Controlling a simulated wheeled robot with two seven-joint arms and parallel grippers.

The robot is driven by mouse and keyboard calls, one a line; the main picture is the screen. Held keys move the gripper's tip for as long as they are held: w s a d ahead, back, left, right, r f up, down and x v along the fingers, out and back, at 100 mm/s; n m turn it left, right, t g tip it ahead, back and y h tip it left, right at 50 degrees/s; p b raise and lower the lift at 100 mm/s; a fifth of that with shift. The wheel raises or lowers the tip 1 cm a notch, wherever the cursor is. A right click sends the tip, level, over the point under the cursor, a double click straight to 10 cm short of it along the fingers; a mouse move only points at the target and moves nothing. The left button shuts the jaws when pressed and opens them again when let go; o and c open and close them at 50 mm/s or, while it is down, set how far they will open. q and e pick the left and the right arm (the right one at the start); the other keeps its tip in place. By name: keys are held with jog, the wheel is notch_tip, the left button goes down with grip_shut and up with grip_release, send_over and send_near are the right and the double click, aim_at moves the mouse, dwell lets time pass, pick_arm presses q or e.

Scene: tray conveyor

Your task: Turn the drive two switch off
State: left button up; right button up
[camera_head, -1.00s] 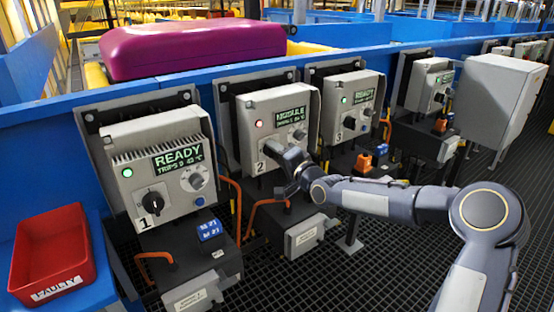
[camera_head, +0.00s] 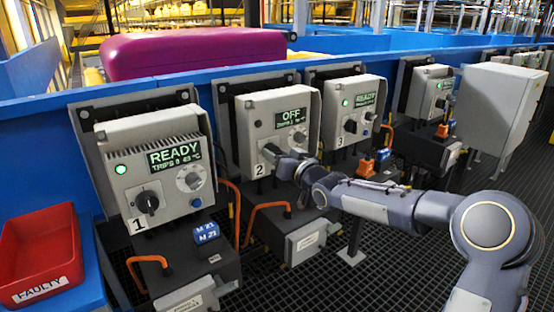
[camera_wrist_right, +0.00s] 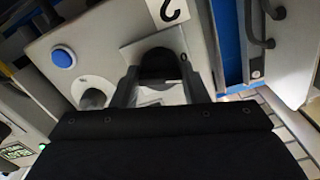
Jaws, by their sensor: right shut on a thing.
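Drive two (camera_head: 245,132) is the grey box with the label 2, and its display (camera_head: 290,117) reads OFF. Its small indicator lamp (camera_head: 257,124) looks unlit. My right gripper (camera_head: 274,158) is at the lower left of its front, hiding the switch in the head view. In the right wrist view the black switch knob (camera_wrist_right: 159,66) sits between the two fingers of my right gripper (camera_wrist_right: 158,84), which is shut on it. The label 2 (camera_wrist_right: 172,11) is just beside it. My left gripper is not in view.
Drive one (camera_head: 160,130) and drive three (camera_head: 352,85) stand on either side, both showing READY with green lamps. A red FAULTY bin (camera_head: 68,245) is at the left. Orange cables (camera_head: 237,205) and a grey cabinet (camera_head: 500,100) stand nearby.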

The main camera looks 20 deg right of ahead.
jog(key=shift+f+n+b, duration=0.1)
jog(key=shift+n+b, duration=0.3)
jog(key=shift+n, duration=1.2)
jog(key=o, duration=1)
jog(key=shift+p+v, duration=0.8)
jog(key=shift+v, duration=3.15)
